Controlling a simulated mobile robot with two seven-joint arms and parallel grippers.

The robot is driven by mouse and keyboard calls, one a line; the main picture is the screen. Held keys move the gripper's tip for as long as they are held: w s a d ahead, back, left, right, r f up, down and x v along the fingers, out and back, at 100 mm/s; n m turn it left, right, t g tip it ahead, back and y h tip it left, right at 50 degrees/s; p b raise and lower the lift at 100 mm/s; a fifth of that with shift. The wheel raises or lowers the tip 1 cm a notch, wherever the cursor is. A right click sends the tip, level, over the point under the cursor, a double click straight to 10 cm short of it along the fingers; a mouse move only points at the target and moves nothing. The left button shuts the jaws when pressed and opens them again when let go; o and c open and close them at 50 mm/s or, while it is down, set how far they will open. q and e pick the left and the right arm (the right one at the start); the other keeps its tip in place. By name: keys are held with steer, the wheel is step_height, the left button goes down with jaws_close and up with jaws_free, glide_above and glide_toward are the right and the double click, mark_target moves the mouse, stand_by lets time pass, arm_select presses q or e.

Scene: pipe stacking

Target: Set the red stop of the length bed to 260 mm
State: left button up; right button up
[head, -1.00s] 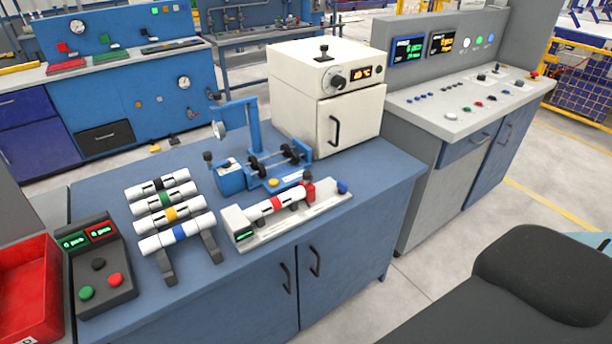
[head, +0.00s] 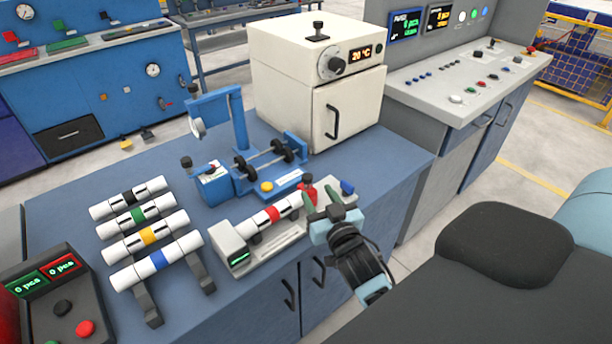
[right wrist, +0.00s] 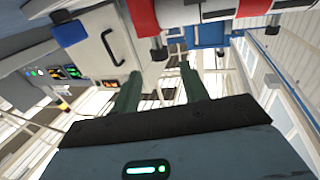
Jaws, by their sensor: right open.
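The length bed (head: 240,243) is a pale grey rail near the bench's front edge, with a small green display at its left end. A white pipe with a red band (head: 272,214) lies on it. The red stop (head: 307,187) stands by the pipe's right end; in the right wrist view red stop (right wrist: 143,17) is at the top. A blue knob (head: 347,187) sits at the bed's right end. My right gripper (head: 320,203) is open and empty, its green fingers just in front of the stop, apparently not around it. I cannot read the display. My left gripper is out of view.
A rack (head: 147,297) with several banded pipes stands to the left, beside a button box (head: 62,307). A blue fixture with rollers (head: 268,160) is behind the bed, and a cream oven (head: 318,85) behind that. The bench's right front part is clear.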

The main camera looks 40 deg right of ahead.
mark_target(309, 181)
steer(key=x, duration=0.7)
steer(key=shift+w, duration=0.3)
jaws_close()
